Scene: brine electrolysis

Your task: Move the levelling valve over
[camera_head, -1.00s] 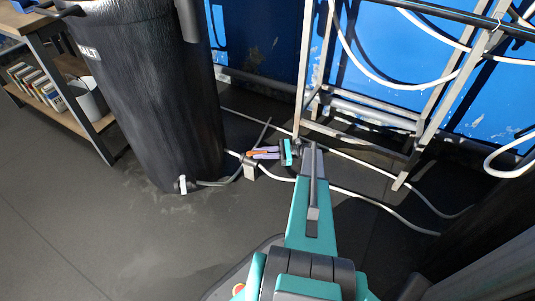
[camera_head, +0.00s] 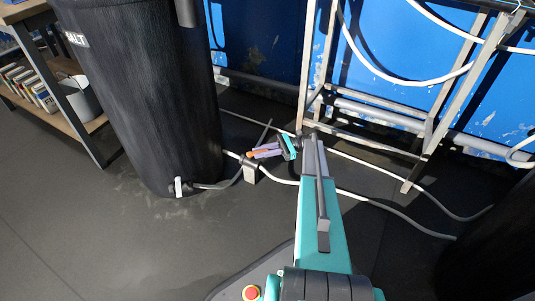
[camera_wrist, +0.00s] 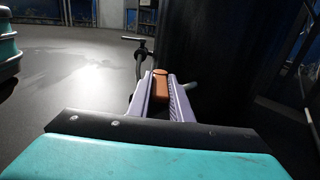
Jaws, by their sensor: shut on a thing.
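The levelling valve appears to be the fitting (camera_head: 247,161) in the pale hose near the foot of the black tank, with an orange handle (camera_wrist: 160,82). The valve body is small and partly hidden behind my fingers. My gripper (camera_head: 262,153) reaches in from the right, low above the floor. Its two pale purple fingers are shut on the orange handle. In the wrist view, the handle sits between my fingers (camera_wrist: 161,91), near their tips.
The large black tank (camera_head: 145,95) stands just left of the valve. A grey stand block (camera_head: 249,174) sits under the hose. Pale hoses (camera_head: 385,208) cross the floor to the right, below a metal frame (camera_head: 440,115). A shelf (camera_head: 88,125) stands far left; the front-left floor is clear.

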